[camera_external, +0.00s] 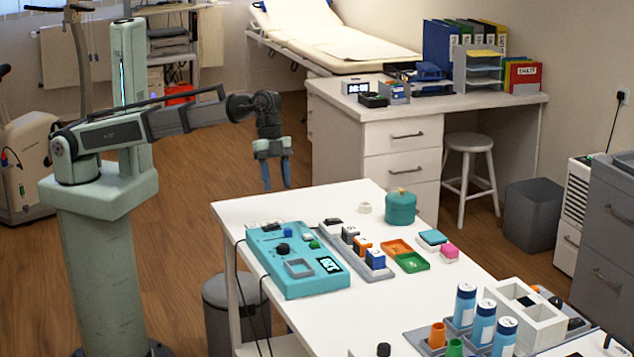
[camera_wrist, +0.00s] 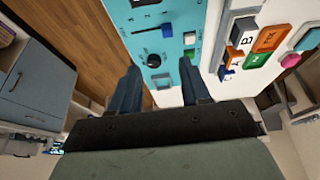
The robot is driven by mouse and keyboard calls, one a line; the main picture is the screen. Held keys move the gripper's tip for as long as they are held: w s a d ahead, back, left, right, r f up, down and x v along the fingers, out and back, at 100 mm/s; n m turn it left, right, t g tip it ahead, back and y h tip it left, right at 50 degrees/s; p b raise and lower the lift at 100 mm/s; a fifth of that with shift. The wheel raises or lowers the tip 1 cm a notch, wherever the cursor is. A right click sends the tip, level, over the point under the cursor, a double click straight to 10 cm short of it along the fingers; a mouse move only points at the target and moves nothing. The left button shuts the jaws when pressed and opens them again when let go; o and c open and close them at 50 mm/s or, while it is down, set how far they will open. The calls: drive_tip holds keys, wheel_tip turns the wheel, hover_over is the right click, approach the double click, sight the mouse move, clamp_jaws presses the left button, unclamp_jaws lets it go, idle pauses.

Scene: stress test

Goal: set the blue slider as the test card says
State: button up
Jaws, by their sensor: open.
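The teal test panel (camera_external: 300,284) lies on the white table's left part, with a black knob (camera_external: 283,249), a green button (camera_external: 314,245) and a small display (camera_external: 329,264). A small blue part (camera_external: 288,232), which looks like the blue slider, is at its back edge; its setting is too small to read. The panel also shows in the wrist view (camera_wrist: 181,75), with the knob (camera_wrist: 154,60). I cannot identify the test card. My gripper (camera_external: 276,187) points down, open and empty, above and behind the panel, apart from it. Its fingers (camera_wrist: 163,88) also show in the wrist view.
Right of the panel stands a grey rack (camera_external: 368,268) of lettered blocks, with orange and green trays (camera_external: 404,255) beyond it. A teal pot (camera_external: 401,207) is at the back. Blue-white bottles (camera_external: 482,322) and a white divided box (camera_external: 526,314) occupy the front right.

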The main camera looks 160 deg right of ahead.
sight(288, 229)
drive_tip(key=x, duration=0.8)
drive_tip(key=s+a+x, duration=0.1)
drive_tip(key=x, duration=0.3)
drive_tip(key=shift+f, duration=0.2)
clamp_jaws()
idle(0.5)
drive_tip(key=shift+d, duration=0.1)
